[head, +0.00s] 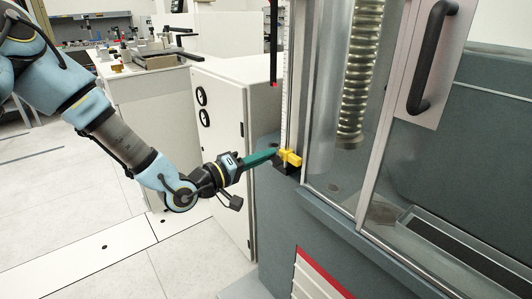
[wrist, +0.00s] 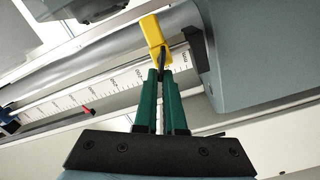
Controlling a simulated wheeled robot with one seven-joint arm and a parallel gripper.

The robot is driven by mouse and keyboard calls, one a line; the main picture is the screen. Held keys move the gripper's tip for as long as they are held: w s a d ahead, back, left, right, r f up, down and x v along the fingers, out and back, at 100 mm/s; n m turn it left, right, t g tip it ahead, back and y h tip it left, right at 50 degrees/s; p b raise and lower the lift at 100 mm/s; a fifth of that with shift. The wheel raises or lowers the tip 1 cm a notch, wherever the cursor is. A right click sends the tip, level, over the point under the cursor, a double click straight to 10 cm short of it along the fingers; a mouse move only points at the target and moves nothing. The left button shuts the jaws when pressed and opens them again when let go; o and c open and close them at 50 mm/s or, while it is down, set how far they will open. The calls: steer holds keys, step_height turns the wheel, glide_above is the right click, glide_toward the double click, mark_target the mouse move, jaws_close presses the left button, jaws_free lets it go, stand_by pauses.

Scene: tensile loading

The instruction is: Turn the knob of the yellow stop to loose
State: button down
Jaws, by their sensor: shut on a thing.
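The yellow stop (head: 290,157) sits low on the white graduated scale (head: 285,100) at the left side of the testing machine. In the wrist view the yellow stop (wrist: 152,32) is just beyond my fingertips, with its dark knob (wrist: 162,57) between them. My gripper (head: 273,153) reaches in from the left with green fingers. In the wrist view my gripper (wrist: 161,72) is shut on the knob, which the fingers partly hide. Whether the knob is tight or loose cannot be told.
A black block (wrist: 196,46) is at the scale's end, close beside the stop. The machine's clear door with a black handle (head: 433,55) stands to the right. A white cabinet (head: 222,120) stands behind my arm. A red marker (wrist: 88,111) is further along the scale.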

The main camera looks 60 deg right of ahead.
steer(key=n, duration=0.5)
steer(key=shift+w+f+p, duration=0.15)
steer(key=shift+f+p, duration=0.15)
steer(key=shift+f, duration=0.1)
stand_by(0.3)
steer(key=c, duration=1)
jaws_free()
steer(key=b+v, duration=0.2)
steer(key=v, duration=0.8)
steer(key=shift+a, duration=0.4)
